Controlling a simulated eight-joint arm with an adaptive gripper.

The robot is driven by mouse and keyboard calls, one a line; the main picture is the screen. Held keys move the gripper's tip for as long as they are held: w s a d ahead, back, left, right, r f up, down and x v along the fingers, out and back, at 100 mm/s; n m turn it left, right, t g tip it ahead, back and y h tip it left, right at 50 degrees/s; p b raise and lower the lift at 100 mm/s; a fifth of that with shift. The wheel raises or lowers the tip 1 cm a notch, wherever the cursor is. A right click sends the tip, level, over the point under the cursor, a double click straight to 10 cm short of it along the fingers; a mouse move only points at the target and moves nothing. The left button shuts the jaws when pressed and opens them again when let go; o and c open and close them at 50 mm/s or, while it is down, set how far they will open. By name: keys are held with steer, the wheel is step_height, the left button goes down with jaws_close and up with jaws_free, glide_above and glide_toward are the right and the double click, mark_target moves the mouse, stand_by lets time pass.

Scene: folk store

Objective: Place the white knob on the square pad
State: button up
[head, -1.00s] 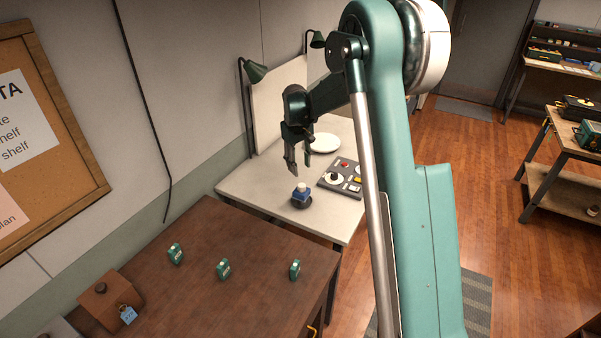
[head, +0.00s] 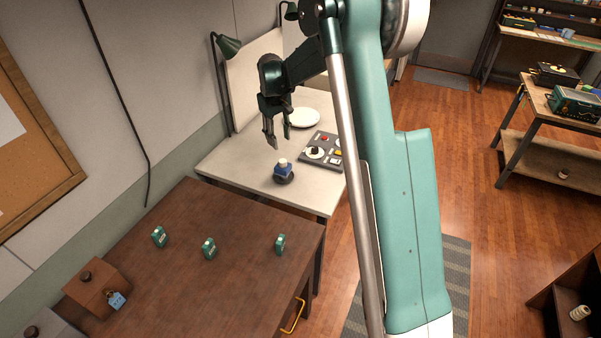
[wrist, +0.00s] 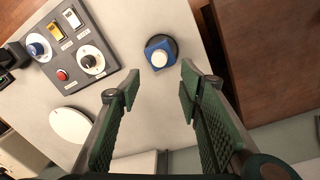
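A small white knob-like piece (wrist: 159,59) sits on top of a blue square block (wrist: 151,46). The block stands on a dark round base (wrist: 173,43) on the pale table; the white top also shows in the head view (head: 283,161). I cannot tell whether the white piece is loose or part of the block. No separate square pad can be made out for sure; the blue block is the square thing below the white piece. My gripper (head: 279,141) is open and empty, above the table and apart from the block. The wrist view shows its fingers (wrist: 157,90) wide apart.
Next to the block is a grey panel (wrist: 75,74) with knobs, a red button and switches. A white round plate (wrist: 72,125) lies behind. A lamp (head: 228,46) stands at the table's left edge. A brown table (head: 180,275) with several green items is nearer.

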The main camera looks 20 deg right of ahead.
steer(key=s+a+r+m+t, duration=0.1)
steer(key=s+a+r+t, duration=0.1)
steer(key=s+r, duration=0.85)
steer(key=s+a+r+m+t, duration=0.1)
steer(key=s+a+r, duration=0.1)
steer(key=s+r, duration=0.9)
steer(key=s+a+f+t, duration=0.1)
steer(key=s+f+t, duration=0.1)
steer(key=s, duration=1.2)
steer(key=s+a+f+m+t, duration=0.1)
steer(key=s+f, duration=0.3)
steer(key=s, duration=1)
steer(key=shift+s+m+t+y, duration=0.3)
steer(key=shift+s+t+y, duration=0.1)
